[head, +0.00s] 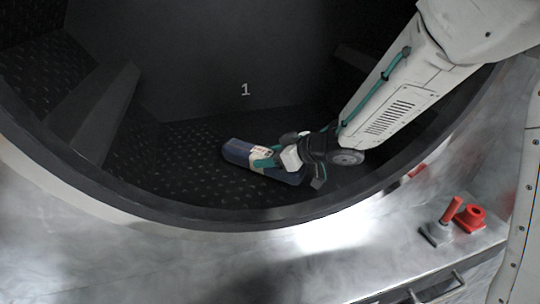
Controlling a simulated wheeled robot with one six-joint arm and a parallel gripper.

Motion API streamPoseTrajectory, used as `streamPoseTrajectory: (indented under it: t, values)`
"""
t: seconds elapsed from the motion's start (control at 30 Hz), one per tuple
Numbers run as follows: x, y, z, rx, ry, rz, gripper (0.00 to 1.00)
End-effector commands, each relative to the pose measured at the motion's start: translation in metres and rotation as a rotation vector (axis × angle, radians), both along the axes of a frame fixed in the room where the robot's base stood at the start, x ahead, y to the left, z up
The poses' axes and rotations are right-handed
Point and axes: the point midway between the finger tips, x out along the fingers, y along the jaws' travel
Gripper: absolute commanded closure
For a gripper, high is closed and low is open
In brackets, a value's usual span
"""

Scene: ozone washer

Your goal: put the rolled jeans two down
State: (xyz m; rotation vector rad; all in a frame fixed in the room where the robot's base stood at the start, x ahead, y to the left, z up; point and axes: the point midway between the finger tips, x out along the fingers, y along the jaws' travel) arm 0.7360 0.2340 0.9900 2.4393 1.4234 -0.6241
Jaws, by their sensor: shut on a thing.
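The rolled jeans (237,152) are a dark blue roll low inside the washer drum. My gripper (265,160) is shut on the roll, with its fingers around the middle. The roll lies at or just above the perforated drum floor; I cannot tell whether it touches. Its right end shows below my wrist, and part of it is hidden by my gripper. My arm reaches in from the upper right through the round opening.
The dark drum rim (200,215) curves across below my arm. A raised drum rib (105,110) stands at left. The back wall bears a white "1" (245,90). Drum floor left of the roll is clear.

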Motion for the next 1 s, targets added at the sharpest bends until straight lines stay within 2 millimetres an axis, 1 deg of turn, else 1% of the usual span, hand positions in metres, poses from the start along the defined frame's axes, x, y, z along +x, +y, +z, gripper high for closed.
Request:
streamPoseTrajectory:
  t: [0.17, 0.3, 0.33, 0.37, 0.4, 0.63, 0.73, 0.87, 1.0]
  values:
    - [0.000, 0.000, 0.001, 0.001, -0.002, 0.000, 0.79]
    - [0.000, 0.000, -0.003, 0.001, 0.000, 0.001, 0.79]
    - [0.000, 0.000, -0.003, 0.000, 0.000, 0.001, 0.37]
    - [0.000, 0.000, -0.003, 0.000, 0.000, 0.001, 0.29]
    - [0.000, 0.000, -0.003, 0.000, 0.000, 0.001, 0.24]
    - [0.000, 0.000, -0.002, 0.000, 0.000, 0.000, 0.24]
    - [0.000, 0.000, 0.002, 0.001, -0.002, 0.000, 0.24]
    - [-0.007, -0.015, 0.011, 0.001, -0.003, -0.002, 0.24]
    - [-0.018, -0.034, 0.023, 0.001, -0.003, -0.002, 0.24]
